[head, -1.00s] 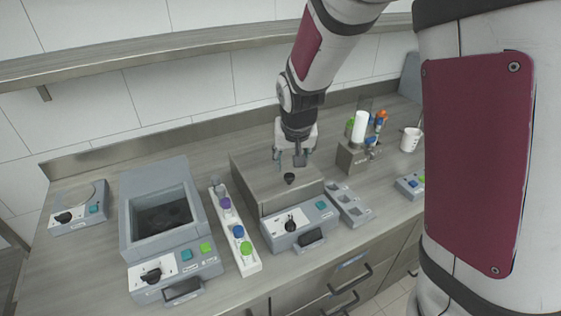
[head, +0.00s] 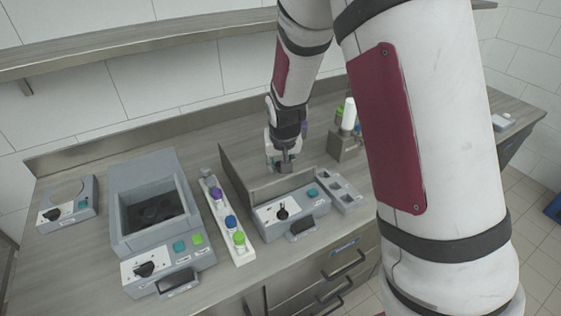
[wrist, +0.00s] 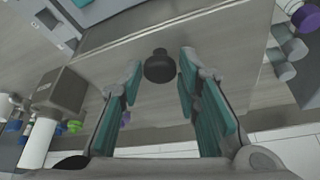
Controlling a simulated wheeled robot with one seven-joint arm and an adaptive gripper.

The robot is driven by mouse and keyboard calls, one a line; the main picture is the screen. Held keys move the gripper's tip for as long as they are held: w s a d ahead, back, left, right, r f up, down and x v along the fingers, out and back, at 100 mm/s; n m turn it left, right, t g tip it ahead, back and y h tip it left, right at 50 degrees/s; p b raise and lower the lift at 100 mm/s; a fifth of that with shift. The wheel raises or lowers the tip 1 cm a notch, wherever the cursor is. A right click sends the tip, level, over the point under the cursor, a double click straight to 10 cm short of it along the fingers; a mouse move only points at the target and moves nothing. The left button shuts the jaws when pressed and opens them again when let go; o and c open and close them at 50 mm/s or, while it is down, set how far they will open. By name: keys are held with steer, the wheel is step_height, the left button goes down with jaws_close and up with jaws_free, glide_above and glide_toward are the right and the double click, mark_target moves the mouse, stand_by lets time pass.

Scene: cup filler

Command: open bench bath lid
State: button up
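The bench bath (head: 290,208) has a grey front panel with a black dial, a teal button and a drawer-like handle. My gripper (head: 283,163) is low over the lid and hides the lid's knob in the head view. In the wrist view, the black knob (wrist: 159,67) stands on the lid between the two teal-padded fingers. The fingers are spread with a gap on each side of the knob. The knob is near the fingertips, and no contact shows.
A larger grey bath (head: 150,208) with an open dark basin stands to the left. A white rack (head: 226,222) with colored-cap bottles stands between the baths. A grey compartment tray (head: 343,190) is close on the right, with a bottle stand (head: 345,143) behind. A small grey device (head: 68,200) sits far left.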

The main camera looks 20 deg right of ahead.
mark_target(264, 152)
jaws_close()
steer(key=w+b, duration=0.1)
steer(key=w, duration=0.2)
steer(key=w+a+b, duration=0.1)
steer(key=w+b, duration=0.1)
steer(key=w, duration=0.2)
steer(key=w+a+b, duration=0.1)
steer(key=w, duration=0.2)
steer(key=shift+w+a+b, duration=0.1)
steer(key=shift+w+b, duration=0.25)
steer(key=shift+b, duration=0.05)
steer(key=o, duration=0.6)
jaws_free()
steer(key=shift+o, duration=0.2)
steer(key=shift+r, duration=0.1)
steer(key=v, duration=1.1)
steer(key=shift+s+r, duration=0.15)
steer(key=shift+r, duration=0.25)
steer(key=shift+a, duration=0.1)
